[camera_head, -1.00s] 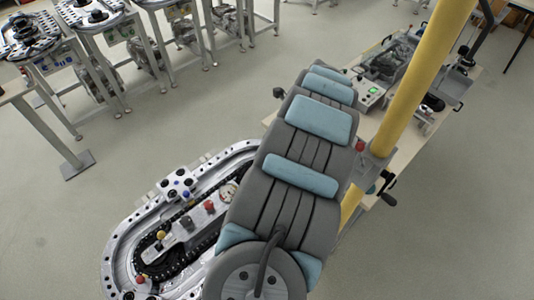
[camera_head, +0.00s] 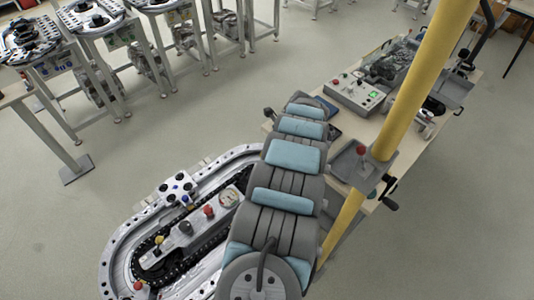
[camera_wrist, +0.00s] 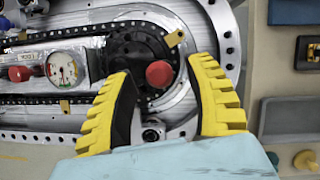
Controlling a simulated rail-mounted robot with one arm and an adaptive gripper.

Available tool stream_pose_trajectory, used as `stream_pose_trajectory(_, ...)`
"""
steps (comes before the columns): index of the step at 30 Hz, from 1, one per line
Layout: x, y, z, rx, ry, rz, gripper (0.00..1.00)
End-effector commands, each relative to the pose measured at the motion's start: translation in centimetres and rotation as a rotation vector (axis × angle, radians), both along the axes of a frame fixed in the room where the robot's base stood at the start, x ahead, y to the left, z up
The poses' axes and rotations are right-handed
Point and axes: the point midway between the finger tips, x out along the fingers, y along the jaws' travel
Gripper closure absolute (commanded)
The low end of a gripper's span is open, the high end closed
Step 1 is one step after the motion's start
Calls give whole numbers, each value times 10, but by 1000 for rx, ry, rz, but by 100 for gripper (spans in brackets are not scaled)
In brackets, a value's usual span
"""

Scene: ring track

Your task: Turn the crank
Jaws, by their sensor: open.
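In the wrist view, a round red knob (camera_wrist: 159,74) sits over a black hub (camera_wrist: 128,46) at the rounded end of the ring track (camera_wrist: 215,40). It appears to be the crank's handle. My gripper (camera_wrist: 160,90) has its two yellow fingers spread wide, one on each side of the red knob. No finger visibly touches it, and its height relative to the fingertips is hard to tell. In the head view, the ring track (camera_head: 122,238) lies at lower left. My arm hides its near right end, the knob and my gripper there.
A pressure gauge (camera_wrist: 62,70) and another red knob (camera_wrist: 19,73) stand on the track's middle bar. A bench (camera_head: 355,128) with a control box (camera_head: 355,95) is at right. A black hand crank (camera_head: 389,192) sticks out beside a yellow post (camera_head: 420,60). Floor is free at left.

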Motion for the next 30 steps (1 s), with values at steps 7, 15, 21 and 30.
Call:
stream_pose_trajectory(7,4,3,-17,-2,-3,-2,47)
stream_pose_trajectory(15,7,8,-31,-2,0,0,47)
stream_pose_trajectory(21,8,11,-36,0,0,-1,47)
stream_pose_trajectory(30,8,13,-37,1,-1,0,47)
